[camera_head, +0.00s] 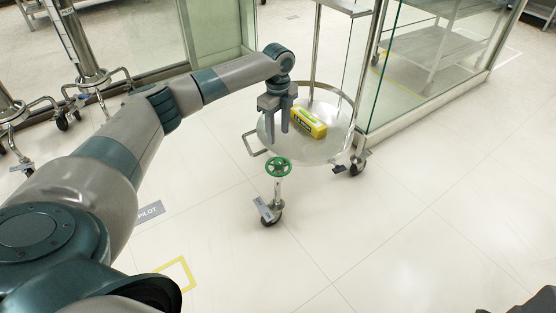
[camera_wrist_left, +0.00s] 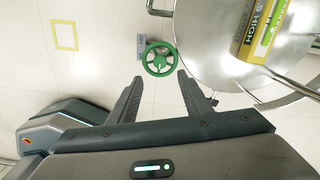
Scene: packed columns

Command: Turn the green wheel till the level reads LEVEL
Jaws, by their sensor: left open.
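The green wheel (camera_head: 278,167) is a spoked handwheel on an upright stem above a caster, at the near edge of a round metal tray (camera_head: 326,149). It also shows in the left wrist view (camera_wrist_left: 146,65), just beyond the fingertips. The level (camera_head: 308,122) is a yellow box lying on the tray; in the left wrist view the level (camera_wrist_left: 247,37) shows lettering that ends in HIGH, partly cut off by the frame. My left gripper (camera_head: 277,132) points down, open and empty. In the left wrist view its fingers (camera_wrist_left: 159,77) stand apart, with the wheel between and ahead of their tips.
A metal side handle (camera_head: 256,145) juts from the tray's left side. A glass-walled enclosure (camera_head: 420,70) stands behind right. Wheeled stands (camera_head: 92,75) are at the far left. A yellow floor outline (camera_head: 178,272) lies near my left arm. The floor at front right is mostly clear.

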